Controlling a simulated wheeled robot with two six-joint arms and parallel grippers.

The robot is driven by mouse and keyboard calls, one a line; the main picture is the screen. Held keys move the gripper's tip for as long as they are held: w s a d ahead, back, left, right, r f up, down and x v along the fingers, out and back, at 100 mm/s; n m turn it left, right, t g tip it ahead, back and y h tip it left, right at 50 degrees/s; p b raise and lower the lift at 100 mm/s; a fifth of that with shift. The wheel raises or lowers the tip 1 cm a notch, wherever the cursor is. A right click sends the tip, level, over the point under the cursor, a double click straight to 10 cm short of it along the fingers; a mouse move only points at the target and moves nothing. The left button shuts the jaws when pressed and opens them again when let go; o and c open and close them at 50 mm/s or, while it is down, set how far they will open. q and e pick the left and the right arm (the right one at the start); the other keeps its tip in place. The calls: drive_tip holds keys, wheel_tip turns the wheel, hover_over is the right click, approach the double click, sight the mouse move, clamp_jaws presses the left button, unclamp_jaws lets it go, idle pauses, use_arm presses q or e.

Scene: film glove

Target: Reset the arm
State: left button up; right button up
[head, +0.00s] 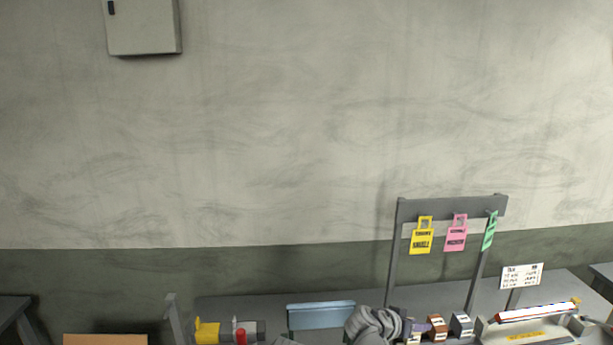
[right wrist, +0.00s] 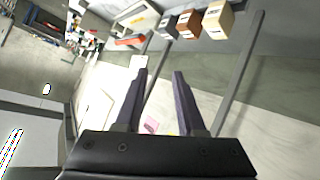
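My right gripper (head: 421,327) shows low in the head view, right of centre, as dark purple fingers beyond a grey rounded wrist. In the right wrist view its two fingers (right wrist: 160,75) stand apart with nothing between them. My left gripper is in neither view.
A bench along the wall carries a grey rack with yellow (head: 421,240), pink (head: 456,237) and green (head: 489,231) tags. Small brown (head: 436,326) and grey (head: 461,325) boxes stand close beside my right gripper. A white card (head: 521,276) stands farther right.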

drive_tip(key=s+a+f+n+g+y+b, duration=0.3)
drive_tip(key=s+a+f+n+y, duration=0.1)
drive_tip(key=s+a+f, duration=0.5)
drive_tip(key=s+a+f+n+g+y+b, duration=0.3)
drive_tip(key=s+a+f+n, duration=0.4)
drive_tip(key=a, duration=0.6)
wheel_tip(320, 180, down, 3)
drive_tip(key=shift+s+f+y+b, duration=0.15)
drive_tip(key=shift+s+y+b, duration=0.6)
drive_tip(key=shift+s+y, duration=0.25)
